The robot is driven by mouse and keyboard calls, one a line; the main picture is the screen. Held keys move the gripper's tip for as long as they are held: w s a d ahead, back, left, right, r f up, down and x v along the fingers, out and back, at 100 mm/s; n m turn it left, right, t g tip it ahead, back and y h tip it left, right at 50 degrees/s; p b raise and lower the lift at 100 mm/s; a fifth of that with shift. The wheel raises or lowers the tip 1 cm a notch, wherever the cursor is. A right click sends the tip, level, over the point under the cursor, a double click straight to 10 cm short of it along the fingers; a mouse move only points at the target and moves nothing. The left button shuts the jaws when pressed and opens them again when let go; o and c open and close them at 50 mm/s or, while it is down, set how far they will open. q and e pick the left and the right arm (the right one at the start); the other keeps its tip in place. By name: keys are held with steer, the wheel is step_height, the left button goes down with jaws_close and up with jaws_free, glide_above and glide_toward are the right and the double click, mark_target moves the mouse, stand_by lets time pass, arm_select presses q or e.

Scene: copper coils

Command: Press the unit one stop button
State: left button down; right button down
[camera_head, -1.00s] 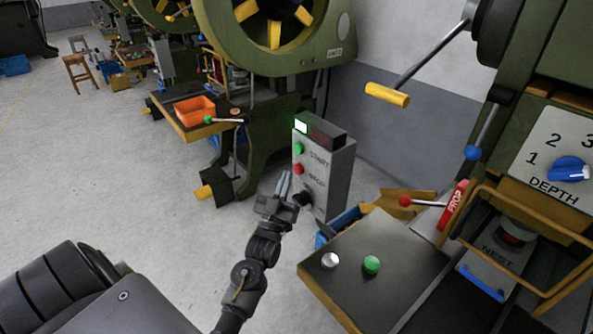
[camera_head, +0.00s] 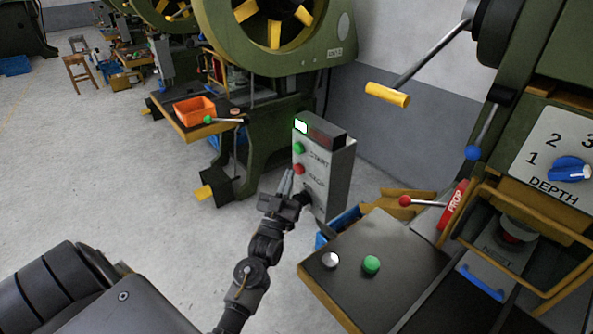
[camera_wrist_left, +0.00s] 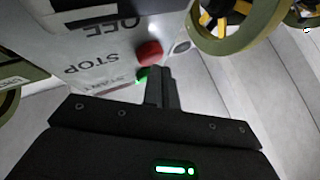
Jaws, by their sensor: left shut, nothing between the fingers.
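The grey control box (camera_head: 322,185) stands in the middle of the head view, with a lit lamp (camera_head: 301,126) near its top. On its face are a green START button (camera_head: 298,148), the red stop button (camera_head: 299,169) below it, and a black knob (camera_head: 306,198) lower down. My left gripper (camera_head: 288,176) is shut and empty, its fingertips pointing up just left of the red button. In the left wrist view the red button (camera_wrist_left: 149,53) is just beyond the fingertips (camera_wrist_left: 160,70), with the green button (camera_wrist_left: 142,75) beside them. Contact cannot be told. My right gripper is not in view.
A green press (camera_head: 275,60) stands behind the box, with an orange bin (camera_head: 195,110) on its table. A dark table (camera_head: 385,245) with a white and a green button is at lower right. Open floor (camera_head: 110,170) lies to the left.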

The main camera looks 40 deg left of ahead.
arm_select(q)
steer(key=shift+w+d, duration=0.15)
steer(key=shift+w, duration=0.3)
stand_by(0.5)
steer(key=shift+s, duration=0.15)
steer(key=shift+s+a, duration=0.25)
steer(key=shift+s, duration=0.45)
steer(key=shift+p, duration=0.3)
steer(key=s, duration=0.1)
steer(key=s+a+p, duration=0.1)
steer(key=s, duration=0.2)
steer(key=shift+s+a+p, duration=0.25)
steer(key=shift+s+p, duration=0.05)
steer(key=shift+s, duration=0.1)
steer(key=shift+f, duration=0.1)
stand_by(0.5)
